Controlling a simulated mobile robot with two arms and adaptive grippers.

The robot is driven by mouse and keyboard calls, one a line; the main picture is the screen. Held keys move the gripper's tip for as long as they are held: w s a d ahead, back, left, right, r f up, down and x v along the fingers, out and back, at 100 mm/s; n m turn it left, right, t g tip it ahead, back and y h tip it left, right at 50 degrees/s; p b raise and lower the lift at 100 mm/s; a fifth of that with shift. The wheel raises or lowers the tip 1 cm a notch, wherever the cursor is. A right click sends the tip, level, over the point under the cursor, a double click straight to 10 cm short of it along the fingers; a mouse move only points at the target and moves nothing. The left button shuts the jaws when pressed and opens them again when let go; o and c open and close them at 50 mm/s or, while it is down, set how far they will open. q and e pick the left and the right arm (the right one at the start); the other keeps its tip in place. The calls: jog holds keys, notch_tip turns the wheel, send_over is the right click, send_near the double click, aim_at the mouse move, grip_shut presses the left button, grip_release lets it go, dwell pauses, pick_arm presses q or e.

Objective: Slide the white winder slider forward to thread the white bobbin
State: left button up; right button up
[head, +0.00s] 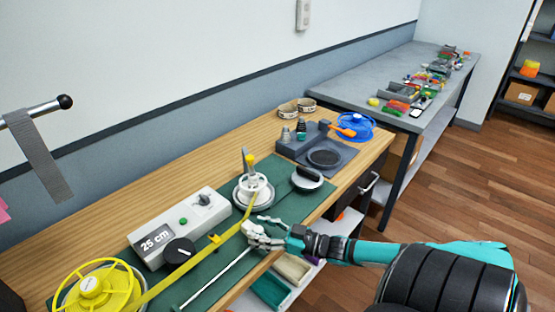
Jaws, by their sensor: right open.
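The white bobbin (254,183) stands upright on a round white base on the green mat, with a yellow piece at its top. A yellow strap (190,273) runs from the yellow reel (92,289) at the lower left towards the bobbin. My right gripper (256,226) is open, low over the mat just in front of the bobbin base and close to the strap. A thin white rod (213,277) lies along the mat up to the gripper. I cannot clearly make out the white slider; the gripper may cover it. My left gripper is not in view.
A grey box (178,227) reading "25 cm" stands behind the strap. A white disc with a black handle (307,178) is right of the bobbin. A blue reel (358,125) stands farther back. Open bins (291,268) sit below the bench edge.

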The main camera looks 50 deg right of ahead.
jog(key=v, duration=1.2)
jog(key=shift+w, duration=0.1)
jog(key=s+d+f+m+g+h, duration=0.1)
jog(key=s+f+g+h, duration=0.2)
jog(key=f, duration=0.7)
jog(key=s+d+f+m+g+h, duration=0.15)
jog(key=s+f, duration=0.25)
jog(key=f, duration=0.5)
jog(key=s+d+f+m+g+h, duration=0.15)
jog(key=s+f+h, duration=0.25)
jog(key=f, duration=0.6)
jog(key=s+a+f+g, duration=0.4)
jog(key=s+a+f, duration=0.4)
jog(key=a, duration=0.3)
jog(key=s+a+f+n+g+y, duration=0.1)
jog(key=s+a+f+g, duration=0.4)
jog(key=s+a+f, duration=0.3)
jog(key=a+f, duration=0.1)
jog(key=a, duration=0.3)
jog(key=shift+s+a+f+n, duration=0.15)
jog(key=shift+s+f+n, duration=0.15)
